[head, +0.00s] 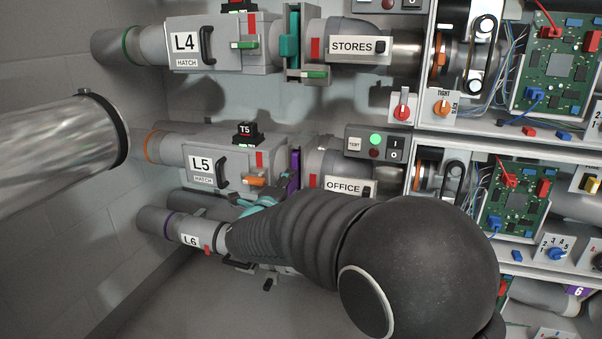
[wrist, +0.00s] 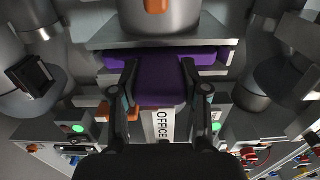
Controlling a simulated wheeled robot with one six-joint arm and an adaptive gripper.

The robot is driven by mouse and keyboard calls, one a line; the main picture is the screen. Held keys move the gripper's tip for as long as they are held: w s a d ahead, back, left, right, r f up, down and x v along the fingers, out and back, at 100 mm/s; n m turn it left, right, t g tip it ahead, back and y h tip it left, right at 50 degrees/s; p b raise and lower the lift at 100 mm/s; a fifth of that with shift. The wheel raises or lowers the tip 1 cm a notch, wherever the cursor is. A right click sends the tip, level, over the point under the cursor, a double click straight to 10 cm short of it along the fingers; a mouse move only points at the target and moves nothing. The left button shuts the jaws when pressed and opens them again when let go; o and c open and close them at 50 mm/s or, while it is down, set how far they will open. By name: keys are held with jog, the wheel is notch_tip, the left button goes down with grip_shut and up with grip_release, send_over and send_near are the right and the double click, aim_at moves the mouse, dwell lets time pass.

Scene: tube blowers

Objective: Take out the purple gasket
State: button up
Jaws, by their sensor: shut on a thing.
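The purple gasket (wrist: 160,78) is a flat purple plate with a narrower tab, seated in a grey slot on the pipe line. In the head view only a sliver of the purple gasket (head: 294,170) shows, between the L5 hatch (head: 216,167) and the OFFICE pipe section (head: 345,187). My gripper (wrist: 159,88) is shut on the tab, one finger on each side, in the wrist view. The wide part of the gasket lies beyond the fingertips under a grey plate edge. In the head view my arm hides most of the gripper's surroundings.
The L4 line (head: 222,45) with a teal gasket (head: 290,48) runs above. The L6 line (head: 190,230) runs below, partly hidden by my arm. Circuit boards and knobs stand at right. A large metal pipe (head: 60,150) juts in at left. Orange latch (head: 254,181) sits beside the hatch.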

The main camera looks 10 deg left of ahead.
jog(key=shift+s+a+b, duration=0.1)
jog(key=shift+s+b, duration=0.3)
jog(key=shift+s, duration=1.15)
jog(key=s+b, duration=0.1)
jog(key=s, duration=0.7)
jog(key=shift+a+b, duration=0.35)
jog(key=shift+b, duration=0.05)
dwell(0.3)
jog(key=shift+s, duration=0.1)
jog(key=s, duration=0.7)
jog(key=shift+s+a, duration=0.3)
jog(key=shift+s, duration=0.05)
dwell(0.7)
jog(key=shift+d, duration=0.15)
